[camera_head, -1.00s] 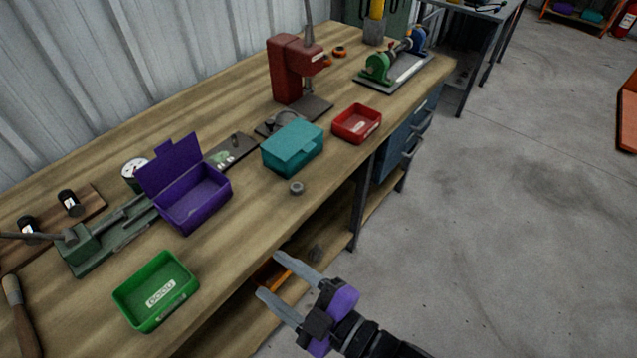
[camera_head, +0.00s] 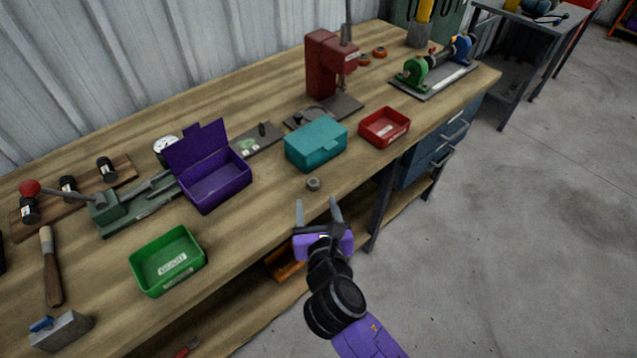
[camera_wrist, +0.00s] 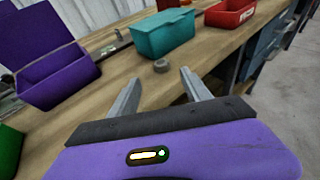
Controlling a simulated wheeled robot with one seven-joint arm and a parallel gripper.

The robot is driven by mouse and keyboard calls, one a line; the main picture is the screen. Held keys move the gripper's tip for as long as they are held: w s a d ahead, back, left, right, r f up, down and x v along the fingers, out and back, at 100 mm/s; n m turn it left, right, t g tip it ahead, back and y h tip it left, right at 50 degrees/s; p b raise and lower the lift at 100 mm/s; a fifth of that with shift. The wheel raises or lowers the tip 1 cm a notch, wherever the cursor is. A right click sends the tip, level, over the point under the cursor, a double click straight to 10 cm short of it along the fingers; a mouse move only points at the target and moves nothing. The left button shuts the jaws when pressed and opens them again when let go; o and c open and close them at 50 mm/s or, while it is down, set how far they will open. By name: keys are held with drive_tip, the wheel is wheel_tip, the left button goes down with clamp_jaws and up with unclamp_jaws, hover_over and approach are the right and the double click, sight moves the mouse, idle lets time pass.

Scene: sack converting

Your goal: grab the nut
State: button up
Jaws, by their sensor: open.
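The nut (camera_head: 313,184) is a small grey piece lying on the wooden workbench (camera_head: 250,230) near its front edge, just in front of the teal box. It also shows in the wrist view (camera_wrist: 161,66), ahead of and roughly between the fingers. My gripper (camera_head: 318,204) is open and empty, with its two grey fingers pointing toward the nut. The fingertips are short of the nut and apart from it, at the bench's front edge.
A closed teal box (camera_head: 316,148) stands right behind the nut. A red tray (camera_head: 385,128) is to its right, an open purple box (camera_head: 214,182) to its left, and a green tray (camera_head: 168,262) at the front left. Bare bench top surrounds the nut's left side.

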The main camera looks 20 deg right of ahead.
sight(313, 184)
drive_tip(key=shift+x, duration=3.85)
drive_tip(key=shift+d+r, duration=0.15)
clamp_jaws()
